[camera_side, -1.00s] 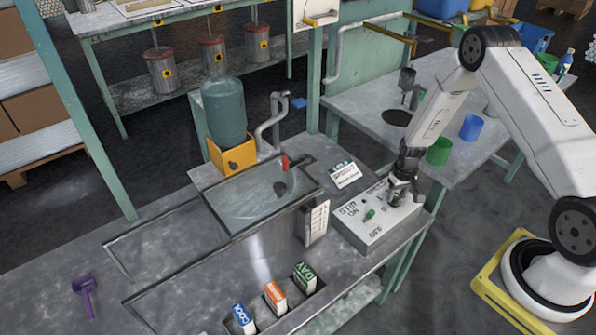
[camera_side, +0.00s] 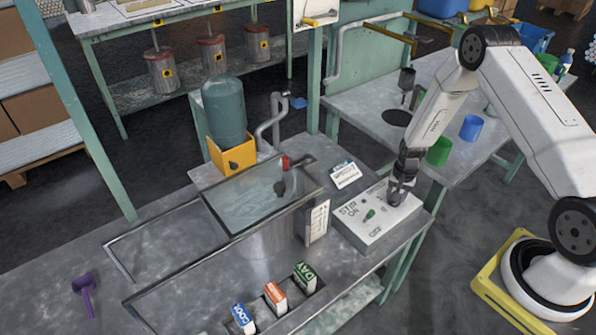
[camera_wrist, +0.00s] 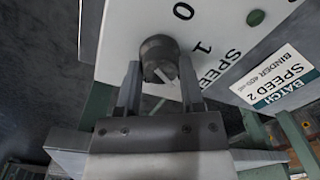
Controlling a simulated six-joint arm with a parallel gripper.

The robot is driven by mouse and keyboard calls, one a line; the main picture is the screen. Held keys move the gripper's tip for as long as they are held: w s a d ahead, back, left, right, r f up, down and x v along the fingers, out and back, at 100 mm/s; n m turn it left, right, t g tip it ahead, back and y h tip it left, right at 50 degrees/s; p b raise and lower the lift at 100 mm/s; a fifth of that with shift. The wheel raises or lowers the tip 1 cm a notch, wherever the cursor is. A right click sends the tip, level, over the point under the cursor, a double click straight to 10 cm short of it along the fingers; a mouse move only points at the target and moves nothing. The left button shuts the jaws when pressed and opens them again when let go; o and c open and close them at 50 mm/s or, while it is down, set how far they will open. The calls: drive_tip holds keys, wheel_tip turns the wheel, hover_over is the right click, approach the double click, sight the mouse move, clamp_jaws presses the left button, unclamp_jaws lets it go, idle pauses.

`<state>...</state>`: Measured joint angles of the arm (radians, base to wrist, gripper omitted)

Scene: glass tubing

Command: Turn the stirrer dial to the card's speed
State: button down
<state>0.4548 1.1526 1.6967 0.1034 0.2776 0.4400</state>
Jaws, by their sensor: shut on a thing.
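The stirrer dial (camera_wrist: 158,57) is a dark round knob with a pale pointer mark, on the white control box (camera_side: 372,236). My gripper (camera_wrist: 160,70) has its two fingers on either side of the dial, closed on it. In the wrist view the mark points down and slightly right; the numbers 0 and 1 show above and to the right of the dial. My gripper also shows in the side view (camera_side: 397,196), where it hides the dial. The white card (camera_wrist: 275,78) reads "BATCH SPEED 2" and stands behind the box in the side view (camera_side: 345,174).
A green STIR switch (camera_side: 370,214) sits on the same box, left of my gripper. A metal basin (camera_side: 262,200) is left of the box. Several small labelled cartons (camera_side: 275,297) stand in front. A green cup (camera_side: 438,151) is on the table behind.

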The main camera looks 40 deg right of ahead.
drive_tip(key=shift+w, duration=0.1)
drive_tip(key=shift+c, duration=1.1)
unclamp_jaws()
drive_tip(key=shift+r, duration=0.15)
drive_tip(key=shift+d+r, duration=0.1)
drive_tip(key=shift+r, duration=3.7)
